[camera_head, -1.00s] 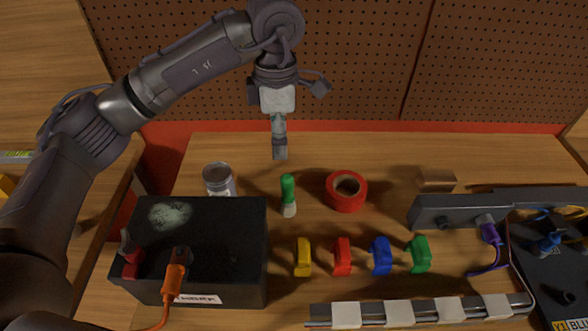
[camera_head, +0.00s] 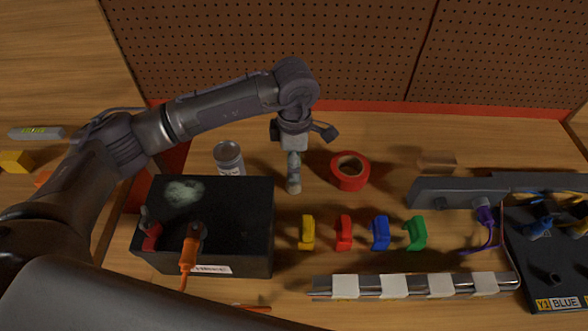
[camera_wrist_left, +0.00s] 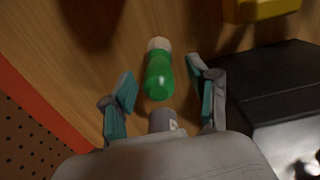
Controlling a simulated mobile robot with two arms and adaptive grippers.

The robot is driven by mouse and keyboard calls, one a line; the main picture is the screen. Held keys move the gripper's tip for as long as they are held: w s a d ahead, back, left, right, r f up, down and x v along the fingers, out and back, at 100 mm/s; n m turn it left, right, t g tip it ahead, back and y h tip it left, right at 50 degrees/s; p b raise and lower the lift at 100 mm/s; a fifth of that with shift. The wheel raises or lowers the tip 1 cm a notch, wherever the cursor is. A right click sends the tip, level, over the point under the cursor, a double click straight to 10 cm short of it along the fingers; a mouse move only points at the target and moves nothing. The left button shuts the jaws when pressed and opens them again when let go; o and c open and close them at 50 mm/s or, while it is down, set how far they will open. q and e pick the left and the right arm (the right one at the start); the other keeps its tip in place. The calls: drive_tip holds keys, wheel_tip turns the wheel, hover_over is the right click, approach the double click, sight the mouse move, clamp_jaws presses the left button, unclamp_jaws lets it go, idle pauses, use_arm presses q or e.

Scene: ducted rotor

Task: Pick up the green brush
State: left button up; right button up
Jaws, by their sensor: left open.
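The green brush (camera_wrist_left: 159,76), with a green handle and a pale tip, lies on the wooden bench in the left wrist view. My left gripper (camera_wrist_left: 161,88) is open, with one finger on each side of the handle in that view. Gaps show between the handle and both fingers, and I see no contact. In the head view my left gripper (camera_head: 293,178) points down over the bench and hides most or all of the brush. My right gripper is not in view.
A black box (camera_head: 250,205) and a metal can (camera_head: 228,158) stand left of the gripper; a red tape roll (camera_head: 350,171) lies to its right. Yellow (camera_head: 307,233), red (camera_head: 343,232), blue (camera_head: 380,233) and green (camera_head: 416,233) clips stand in front. The pegboard (camera_head: 300,50) rises behind.

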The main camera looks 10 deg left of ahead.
use_arm(q)
drive_tip(key=shift+w+a+f, duration=0.1)
drive_tip(key=shift+f, duration=0.8)
drive_tip(key=shift+c, duration=0.4)
clamp_jaws()
drive_tip(key=shift+r, duration=0.15)
